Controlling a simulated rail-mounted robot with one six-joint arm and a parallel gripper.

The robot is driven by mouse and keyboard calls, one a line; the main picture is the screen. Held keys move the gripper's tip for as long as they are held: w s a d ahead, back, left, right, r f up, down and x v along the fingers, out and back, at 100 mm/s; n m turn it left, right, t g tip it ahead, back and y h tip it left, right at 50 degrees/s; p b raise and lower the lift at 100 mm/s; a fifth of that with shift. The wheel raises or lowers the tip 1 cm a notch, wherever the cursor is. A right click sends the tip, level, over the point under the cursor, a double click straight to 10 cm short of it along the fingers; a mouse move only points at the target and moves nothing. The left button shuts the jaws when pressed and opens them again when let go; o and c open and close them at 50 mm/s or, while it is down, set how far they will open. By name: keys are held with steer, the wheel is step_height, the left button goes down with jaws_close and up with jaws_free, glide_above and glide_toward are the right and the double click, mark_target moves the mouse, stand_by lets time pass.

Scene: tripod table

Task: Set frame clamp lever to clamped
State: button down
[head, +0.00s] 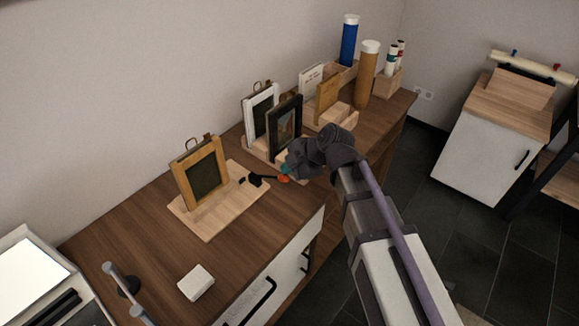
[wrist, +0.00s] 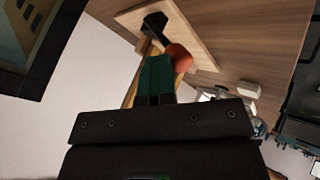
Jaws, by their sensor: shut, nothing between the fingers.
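The frame clamp has a black base and a dark lever (head: 262,178) with an orange-red knob (head: 283,179), on the right side of a light wooden board (head: 212,221). A wooden frame (head: 189,182) stands upright on that board. The lever points right, toward my gripper (head: 286,171). In the wrist view the teal fingers (wrist: 157,75) are shut and empty, and the red knob (wrist: 180,57) appears right beside their tips. I cannot tell whether they touch. The black clamp body (wrist: 154,22) shows beyond the knob.
White and black frames (head: 285,128) stand in a holder close behind my gripper. Blue and brown tubes (head: 368,72) and boxes stand farther back. A white block (head: 196,282) lies at the front of the wooden table. The tabletop between block and board is clear.

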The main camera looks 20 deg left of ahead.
steer(key=shift+s+d, duration=0.1)
steer(key=shift+d, duration=0.05)
steer(key=p+v, duration=0.7)
steer(key=v, duration=0.2)
steer(key=shift+d, duration=0.45)
steer(key=shift+s+r, duration=0.1)
steer(key=s+d+f+m+h, duration=0.1)
steer(key=s+d+m+h, duration=0.1)
steer(key=d+m, duration=0.6)
steer(key=s+d+f+m+h, duration=0.1)
steer(key=d+m+h, duration=0.2)
steer(key=d+m, duration=0.6)
steer(key=s+d+f+m+g+h, duration=0.1)
steer(key=s+d+f+m+h, duration=0.1)
steer(key=d+m, duration=0.7)
steer(key=shift+s+d+h, duration=0.15)
steer(key=shift+s+h, duration=0.2)
steer(key=shift+h, duration=0.15)
